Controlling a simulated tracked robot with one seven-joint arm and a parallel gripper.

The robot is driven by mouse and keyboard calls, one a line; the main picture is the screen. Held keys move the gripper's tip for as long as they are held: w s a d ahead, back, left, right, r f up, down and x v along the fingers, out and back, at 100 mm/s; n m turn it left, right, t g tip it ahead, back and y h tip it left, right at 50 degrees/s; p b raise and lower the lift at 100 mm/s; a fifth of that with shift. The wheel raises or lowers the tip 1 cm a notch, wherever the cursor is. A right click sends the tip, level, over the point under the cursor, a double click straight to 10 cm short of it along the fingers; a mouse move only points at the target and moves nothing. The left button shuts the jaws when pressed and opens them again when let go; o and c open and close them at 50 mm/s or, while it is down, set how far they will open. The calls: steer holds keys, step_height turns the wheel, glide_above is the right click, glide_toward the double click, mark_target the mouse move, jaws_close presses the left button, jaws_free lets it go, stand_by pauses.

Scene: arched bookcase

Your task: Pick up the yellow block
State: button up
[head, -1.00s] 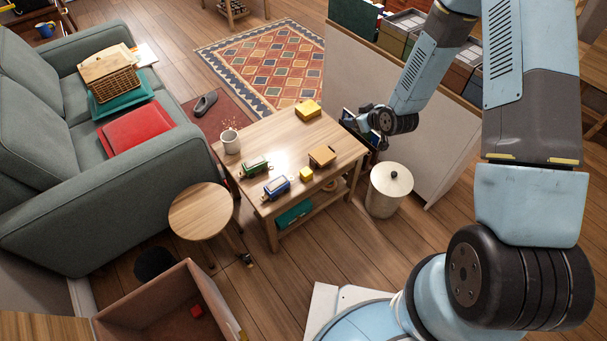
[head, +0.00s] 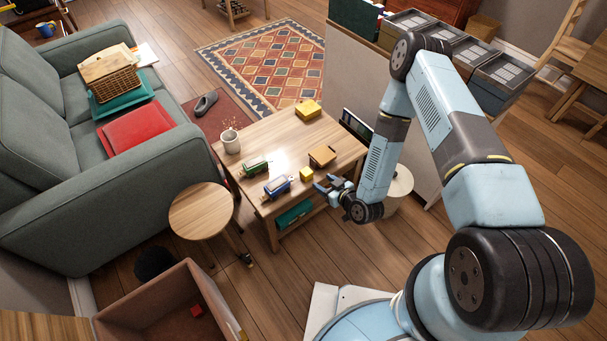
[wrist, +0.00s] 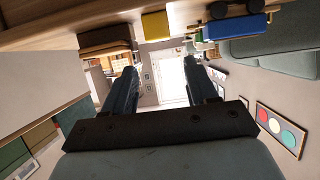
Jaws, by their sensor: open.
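The yellow block (head: 306,174) is a small cube on the low wooden table (head: 268,139), near its front right edge. It also shows in the wrist view (wrist: 154,26), near the top of that upside-down picture and between the lines of the two fingers. My gripper (head: 329,185) is at the table's front right edge, a little to the right of the block and apart from it. Its fingers also show spread and empty in the wrist view (wrist: 160,75).
A blue toy wagon (head: 277,187) stands left of the block, with a green one (head: 255,167) beyond it. A brown wooden piece (head: 322,156) lies behind the block. A lidded bin (head: 400,184) stands right of the table, behind my arm.

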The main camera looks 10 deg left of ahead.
mark_target(308, 173)
steer(key=x, duration=0.8)
steer(key=shift+w+a+f, duration=0.1)
steer(key=shift+a, duration=0.05)
steer(key=shift+f+x, duration=0.2)
steer(key=shift+x, duration=2.45)
steer(key=shift+c, duration=0.4)
steer(key=c, duration=0.6)
steer(key=shift+c, duration=0.2)
steer(key=shift+r, duration=0.15)
